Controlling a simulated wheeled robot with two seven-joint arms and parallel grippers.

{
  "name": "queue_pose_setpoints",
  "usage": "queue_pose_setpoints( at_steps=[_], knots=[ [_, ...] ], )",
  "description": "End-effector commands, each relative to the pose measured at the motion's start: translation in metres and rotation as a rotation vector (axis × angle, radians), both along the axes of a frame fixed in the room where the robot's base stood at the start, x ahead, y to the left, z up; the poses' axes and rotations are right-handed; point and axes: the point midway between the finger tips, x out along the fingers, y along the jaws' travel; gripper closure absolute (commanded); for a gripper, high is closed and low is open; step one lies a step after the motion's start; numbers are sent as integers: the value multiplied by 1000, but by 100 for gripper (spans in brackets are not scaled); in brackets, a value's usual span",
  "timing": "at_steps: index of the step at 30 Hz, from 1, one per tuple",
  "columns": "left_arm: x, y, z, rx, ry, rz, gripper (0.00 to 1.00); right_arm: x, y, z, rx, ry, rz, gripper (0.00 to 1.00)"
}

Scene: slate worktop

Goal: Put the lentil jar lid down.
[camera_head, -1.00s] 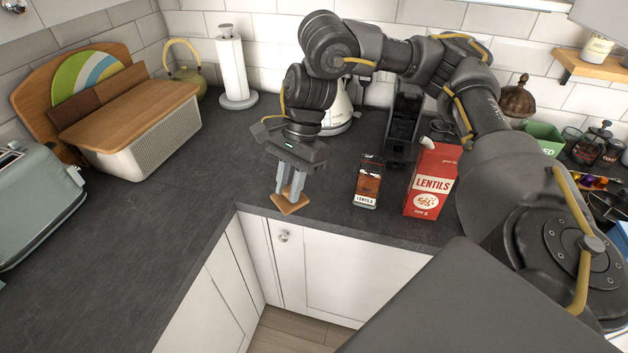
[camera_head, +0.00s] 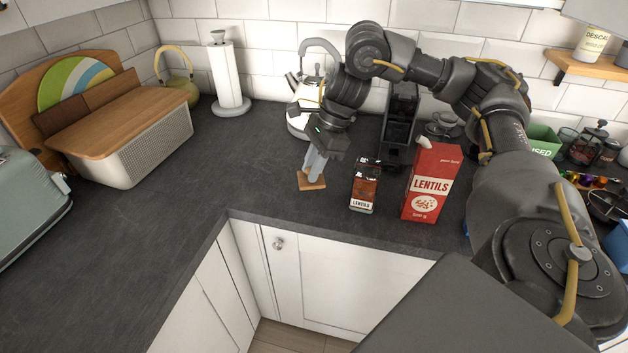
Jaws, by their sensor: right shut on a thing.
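The lentil jar lid (camera_head: 311,183) is a flat, square wooden piece. My right gripper (camera_head: 314,172) points down with its fingers shut on the lid. The lid is low over the worktop, left of the jar; I cannot tell whether it touches the surface. The lentil jar (camera_head: 363,188) is a small glass jar with a "LENTILS" label and dark reddish contents, standing upright without a lid on it. My left gripper is not in view.
A red lentils carton (camera_head: 431,183) stands right of the jar. A kettle (camera_head: 300,105) is behind my right gripper. A bread bin (camera_head: 150,140) and toaster (camera_head: 30,205) stand at left. The worktop (camera_head: 190,185) between is clear, ending at the front edge.

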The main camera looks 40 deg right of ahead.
Motion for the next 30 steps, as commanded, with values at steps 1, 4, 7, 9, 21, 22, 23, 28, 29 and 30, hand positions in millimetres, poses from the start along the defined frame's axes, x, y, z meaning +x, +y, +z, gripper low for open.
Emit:
queue_pose_setpoints(
  at_steps=[1,4,7,9,21,22,23,28,29,30],
  knots=[
    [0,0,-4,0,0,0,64,5,-5,-16,2,8,-2,100],
    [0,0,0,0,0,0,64,15,-15,-29,0,6,-1,100],
    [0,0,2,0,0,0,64,22,-21,-40,1,5,1,100],
    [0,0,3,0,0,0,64,26,-24,-45,1,3,2,100],
    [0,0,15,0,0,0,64,30,-30,-72,-1,6,2,100],
    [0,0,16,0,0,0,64,30,-30,-75,0,6,3,100],
    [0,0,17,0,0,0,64,30,-30,-79,-1,5,3,100],
    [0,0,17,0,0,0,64,31,-30,-86,0,0,2,100],
    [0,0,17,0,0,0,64,31,-29,-86,0,0,2,100],
    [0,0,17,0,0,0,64,31,-29,-86,0,1,3,100]
  ],
)
